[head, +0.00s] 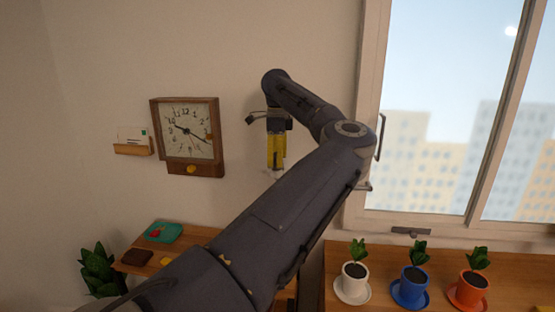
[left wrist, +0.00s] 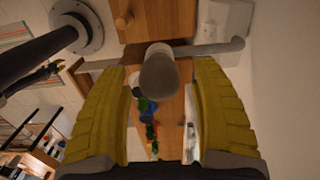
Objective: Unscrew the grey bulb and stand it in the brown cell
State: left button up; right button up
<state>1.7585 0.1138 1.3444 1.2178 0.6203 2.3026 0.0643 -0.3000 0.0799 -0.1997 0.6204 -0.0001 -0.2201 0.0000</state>
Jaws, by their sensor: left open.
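My left gripper (head: 275,168) is near the wall between the clock and the window, its yellow fingers pointing down. In the left wrist view its two fingers (left wrist: 163,125) are wide apart. A grey rounded bulb (left wrist: 160,75) shows between them, end toward the camera, with a gap on each side. A grey bar runs across behind it. In the head view the arm and gripper hide most of this spot. I cannot make out the brown cell for certain; a dark brown square piece (head: 136,257) lies on the low wooden shelf at left. My right gripper does not show.
A wooden clock (head: 187,136) and a small card holder (head: 133,149) hang left of the gripper. A teal tray (head: 163,232) is on the shelf beside a plant (head: 97,268). White, blue and orange pots (head: 411,282) stand below the window at right.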

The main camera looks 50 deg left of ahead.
pick_arm(q)
grip_shut()
dwell(0.4)
jog(key=c, duration=0.8)
grip_release()
jog(key=c, duration=0.6)
jog(key=n, duration=0.3)
jog(key=shift+n, duration=0.4)
jog(key=n, duration=0.4)
jog(key=shift+n, duration=0.3)
jog(key=shift+w+n, duration=0.1)
jog(key=shift+n, duration=0.3)
